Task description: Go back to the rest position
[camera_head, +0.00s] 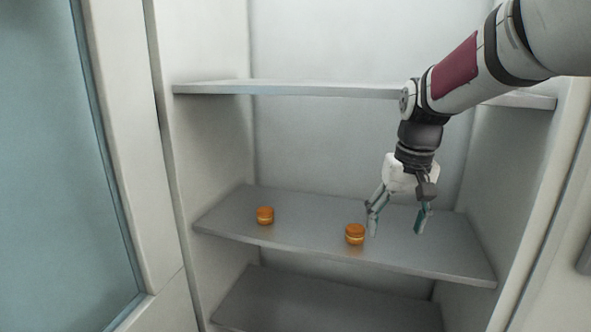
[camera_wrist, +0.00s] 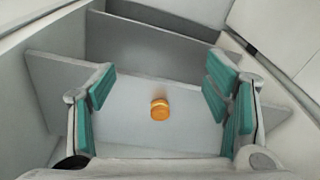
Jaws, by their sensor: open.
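My gripper (camera_head: 396,222) hangs from my arm over the right part of the middle shelf, its fingers pointing down. It is open, with nothing between its fingertips. In the wrist view my gripper (camera_wrist: 163,110) shows its teal finger pads spread wide apart. An orange filled round (camera_head: 355,234) with a pale band sits on the shelf just left of my gripper in the head view. A second orange round (camera_head: 265,215) sits farther left on the same shelf. The wrist view shows one orange round (camera_wrist: 160,109) on the shelf beyond the fingers; I cannot tell which of the two it is.
The middle shelf (camera_head: 300,223) is grey and otherwise bare. An upper shelf (camera_head: 290,89) crosses the cabinet beside my arm. A lower shelf (camera_head: 320,300) looks empty. White cabinet walls (camera_head: 205,150) stand on both sides, and a bluish glass panel (camera_head: 50,170) stands at the left.

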